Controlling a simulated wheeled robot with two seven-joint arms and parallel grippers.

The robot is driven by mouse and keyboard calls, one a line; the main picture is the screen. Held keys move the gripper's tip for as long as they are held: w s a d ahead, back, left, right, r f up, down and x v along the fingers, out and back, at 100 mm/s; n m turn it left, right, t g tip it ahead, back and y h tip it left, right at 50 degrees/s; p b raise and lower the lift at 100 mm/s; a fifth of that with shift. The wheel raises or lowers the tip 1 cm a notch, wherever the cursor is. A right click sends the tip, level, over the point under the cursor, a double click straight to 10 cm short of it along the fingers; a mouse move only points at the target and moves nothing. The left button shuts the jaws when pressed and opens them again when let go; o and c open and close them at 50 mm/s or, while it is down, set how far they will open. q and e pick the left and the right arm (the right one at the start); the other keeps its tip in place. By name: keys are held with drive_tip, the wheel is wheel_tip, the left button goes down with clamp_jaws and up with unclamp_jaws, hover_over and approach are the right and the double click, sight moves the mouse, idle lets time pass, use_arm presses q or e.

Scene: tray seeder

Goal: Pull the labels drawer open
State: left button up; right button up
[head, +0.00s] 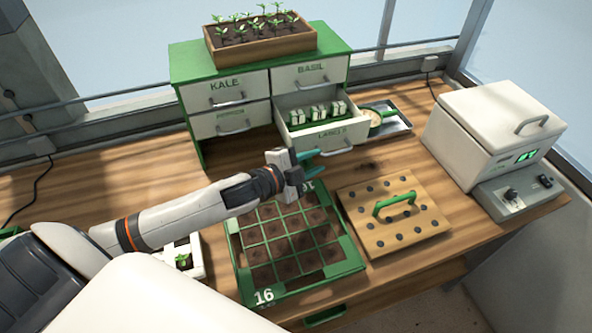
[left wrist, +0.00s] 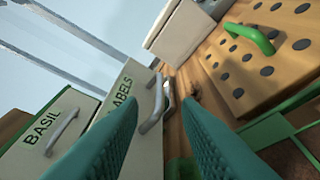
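The labels drawer (head: 312,141) stands partly pulled out of the green and white cabinet (head: 180,73), at its lower right. Several small white label packs (head: 318,112) show inside it. Its grey handle (head: 338,151) is on the front and also shows in the left wrist view (left wrist: 153,104). My left gripper (head: 319,161) is open and empty, with its teal fingers just in front of the drawer, close to the handle. In the left wrist view the handle appears between the spread fingers (left wrist: 160,108); contact cannot be told. My right gripper is out of view.
A green seed tray (head: 297,291) with soil cells lies below the left arm. A wooden dibber board (head: 420,222) with a green handle lies to its right. A metal tray with a cup (head: 377,118) sits right of the drawer. A white lidded machine (head: 480,130) stands far right.

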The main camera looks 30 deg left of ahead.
use_arm(q)
drive_tip(key=shift+b+v, duration=0.45)
drive_tip(key=shift+v, duration=2.55)
